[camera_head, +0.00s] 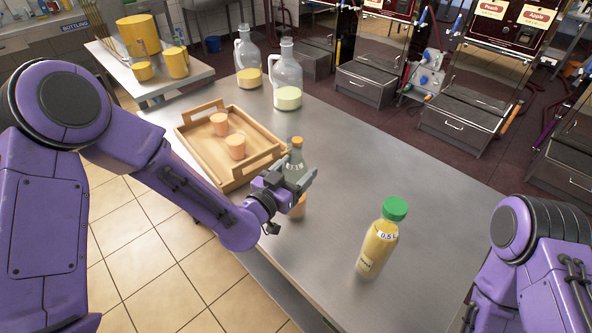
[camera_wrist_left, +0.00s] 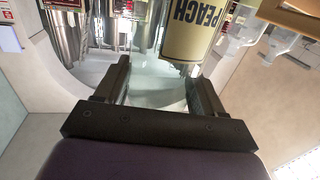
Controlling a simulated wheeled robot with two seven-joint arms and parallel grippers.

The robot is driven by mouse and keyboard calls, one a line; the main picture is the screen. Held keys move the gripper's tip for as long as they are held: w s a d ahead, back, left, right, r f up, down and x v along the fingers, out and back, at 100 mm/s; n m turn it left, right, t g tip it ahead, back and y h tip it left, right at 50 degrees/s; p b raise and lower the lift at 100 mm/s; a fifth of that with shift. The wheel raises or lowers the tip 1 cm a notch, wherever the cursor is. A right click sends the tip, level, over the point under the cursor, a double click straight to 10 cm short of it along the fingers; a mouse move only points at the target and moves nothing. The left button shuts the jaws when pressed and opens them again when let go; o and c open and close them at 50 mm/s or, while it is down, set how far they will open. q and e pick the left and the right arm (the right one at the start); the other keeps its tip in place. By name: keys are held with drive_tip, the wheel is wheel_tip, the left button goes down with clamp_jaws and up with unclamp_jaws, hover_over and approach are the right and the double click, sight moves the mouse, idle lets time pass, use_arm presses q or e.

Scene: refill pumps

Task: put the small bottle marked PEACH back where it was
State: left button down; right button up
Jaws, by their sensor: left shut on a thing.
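My left gripper (camera_head: 290,186) is shut on a small clear glass bottle (camera_head: 294,166) with an orange stopper and peach-coloured liquid low down. It holds the bottle around the middle, upright or nearly so, over the table's near side. I cannot tell whether its base touches the table. In the left wrist view a cream label reading PEACH (camera_wrist_left: 190,30) shows just beyond my fingers (camera_wrist_left: 160,88), with clear glass between them. The gripper hides part of the bottle in the head view. My right arm shows at the right edge; its gripper is out of view.
Two glass jugs (camera_head: 287,75) stand at the back of the table. A green-capped yellow bottle (camera_head: 379,243) stands front right. The steel table (camera_head: 365,140) is clear behind it.

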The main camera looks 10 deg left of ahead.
use_arm(q)
drive_tip(key=shift+c, duration=0.6)
unclamp_jaws()
drive_tip(key=shift+f, duration=0.1)
drive_tip(key=shift+s+r, duration=0.1)
drive_tip(key=shift+r, duration=0.2)
drive_tip(key=v, duration=0.9)
drive_tip(key=shift+b, duration=0.3)
drive_tip(key=s+a+f+n+g+y+p, duration=0.25)
drive_tip(key=s+a+f, duration=0.2)
drive_tip(key=f, duration=0.45)
drive_tip(key=s+a+f+n+g+y+p, duration=0.2)
drive_tip(key=s+a+f+n+g+y, duration=0.15)
drive_tip(key=s+f, duration=0.4)
drive_tip(key=s+a+f+n+g+y, duration=0.4)
drive_tip(key=s+a+f+g, duration=0.3)
drive_tip(key=s, duration=0.6)
wheel_tip(320, 180, down, 3)
drive_tip(key=shift+a+r+n, duration=0.1)
drive_tip(key=shift+a+n, duration=0.3)
drive_tip(key=shift+n, duration=0.2)
